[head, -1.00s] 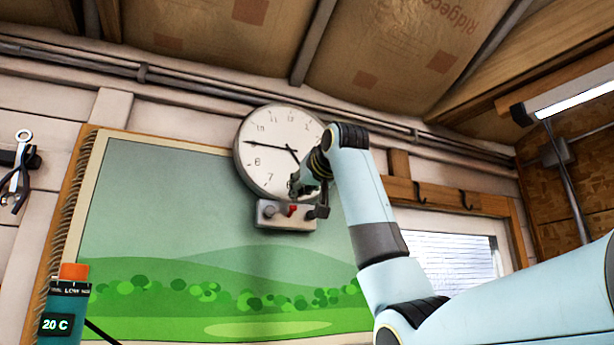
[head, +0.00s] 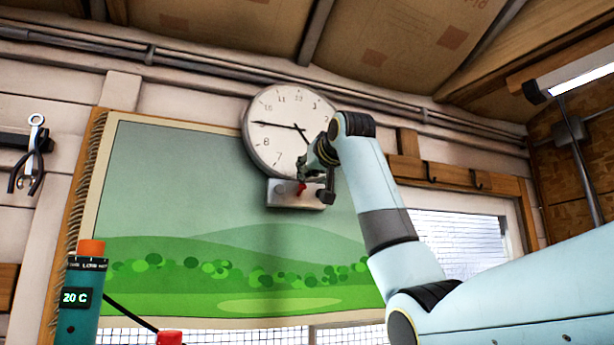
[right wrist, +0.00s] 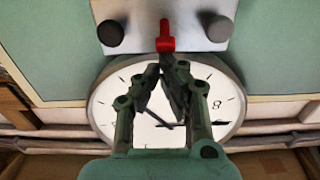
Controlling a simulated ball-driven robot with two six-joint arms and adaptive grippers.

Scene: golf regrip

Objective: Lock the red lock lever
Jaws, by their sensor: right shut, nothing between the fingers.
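The red lock lever (head: 301,188) is on a pale metal panel (head: 283,198) just below the wall clock in the head view. In the right wrist view the lever (right wrist: 166,36) stands at the middle of the panel (right wrist: 190,22), between two dark round knobs. My right gripper (head: 304,174) is just above the lever. In the right wrist view its fingertips (right wrist: 168,66) are together and empty, close to the lever's end; I cannot tell whether they touch it. My left gripper is not in view.
The round clock (head: 283,125) is right behind my right gripper. A green landscape banner (head: 180,200) hangs around the panel. Pliers (head: 30,160) hang at the far left. A teal device reading 20 C (head: 80,315) stands at the lower left.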

